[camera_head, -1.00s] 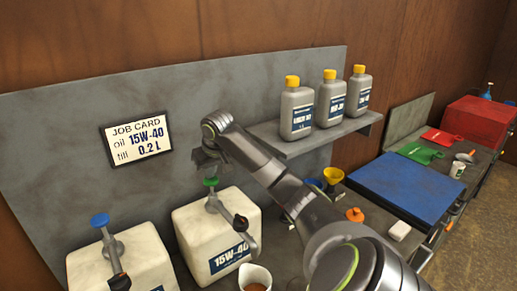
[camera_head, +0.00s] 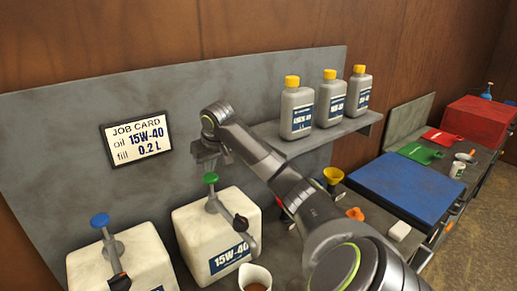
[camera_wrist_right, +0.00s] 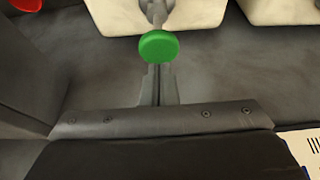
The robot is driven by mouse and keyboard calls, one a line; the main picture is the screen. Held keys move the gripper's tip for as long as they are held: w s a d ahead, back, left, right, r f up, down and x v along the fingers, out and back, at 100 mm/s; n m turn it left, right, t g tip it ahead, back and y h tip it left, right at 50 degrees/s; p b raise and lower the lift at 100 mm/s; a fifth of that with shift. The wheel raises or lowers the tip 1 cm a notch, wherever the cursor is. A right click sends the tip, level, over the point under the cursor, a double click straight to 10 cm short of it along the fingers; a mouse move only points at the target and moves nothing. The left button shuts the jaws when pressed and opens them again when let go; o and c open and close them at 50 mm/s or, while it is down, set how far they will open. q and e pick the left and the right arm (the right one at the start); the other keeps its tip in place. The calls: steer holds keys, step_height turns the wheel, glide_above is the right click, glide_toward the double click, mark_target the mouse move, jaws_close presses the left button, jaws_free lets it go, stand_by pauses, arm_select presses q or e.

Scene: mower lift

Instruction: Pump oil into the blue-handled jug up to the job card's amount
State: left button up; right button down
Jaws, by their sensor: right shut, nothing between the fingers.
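The job card (camera_head: 137,138) on the grey back panel reads oil 15W-40, fill 0.2 L. A white 15W-40 canister (camera_head: 205,230) carries a pump with a green knob (camera_head: 210,178). A white jug (camera_head: 255,277) with brown oil in it stands below the spout at the bottom edge; its handle is not visible. My right gripper (camera_head: 208,158) is shut and empty, just above the green knob. In the right wrist view the green knob (camera_wrist_right: 158,46) shows just beyond the shut fingertips. My left gripper is not in view.
A second white canister with a blue knob (camera_head: 99,220) stands at left. Several yellow-capped bottles (camera_head: 297,108) stand on a shelf (camera_head: 310,140) right of my arm. A yellow funnel (camera_head: 333,175), an orange item (camera_head: 355,214) and a blue mat (camera_head: 405,187) lie further right.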

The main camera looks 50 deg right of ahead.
step_height(320, 180, up, 6)
stand_by(0.6)
stand_by(0.5)
